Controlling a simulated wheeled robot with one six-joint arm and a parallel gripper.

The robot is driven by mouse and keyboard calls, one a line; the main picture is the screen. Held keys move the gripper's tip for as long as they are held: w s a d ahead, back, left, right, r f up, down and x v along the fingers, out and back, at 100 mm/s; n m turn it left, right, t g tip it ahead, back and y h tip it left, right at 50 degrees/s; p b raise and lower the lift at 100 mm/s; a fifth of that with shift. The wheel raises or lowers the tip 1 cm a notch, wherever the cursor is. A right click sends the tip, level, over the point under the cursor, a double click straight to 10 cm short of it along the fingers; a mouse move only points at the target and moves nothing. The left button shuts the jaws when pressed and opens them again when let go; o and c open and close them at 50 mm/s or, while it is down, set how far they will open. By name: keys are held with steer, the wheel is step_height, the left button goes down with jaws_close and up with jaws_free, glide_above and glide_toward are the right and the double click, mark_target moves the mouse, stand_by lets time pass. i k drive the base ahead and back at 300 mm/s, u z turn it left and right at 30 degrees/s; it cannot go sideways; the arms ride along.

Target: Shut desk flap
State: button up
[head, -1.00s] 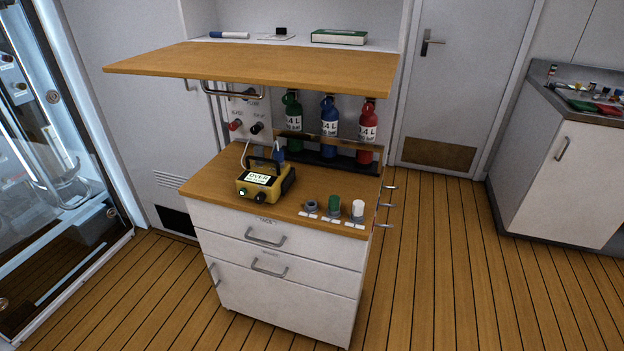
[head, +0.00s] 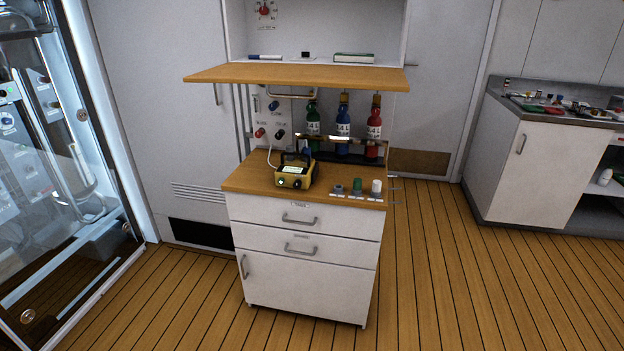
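The desk flap (head: 300,77) is a wooden panel sticking out level above the cabinet's worktop, so it stands open. A metal bar handle (head: 290,94) hangs under its front left part. Above the flap is a white shelf compartment. My gripper is not in view, and no part of my arm shows.
Below the flap, a white cabinet (head: 302,260) has a wooden top (head: 235,182) carrying a yellow device (head: 294,177) and small capped items (head: 357,186). Green, blue (head: 343,128) and red bottles stand behind. A glass enclosure (head: 60,190) is at left, a counter (head: 530,160) at right. Floor in front is clear.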

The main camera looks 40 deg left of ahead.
mark_target(358, 77)
steer(key=u, duration=1.3)
steer(key=i, duration=0.5)
steer(key=z, duration=0.1)
steer(key=k, duration=1.15)
steer(key=u, duration=1.2)
steer(key=i, duration=1.35)
steer(key=z, duration=0.5)
steer(key=i, duration=0.6)
steer(key=z, duration=0.6)
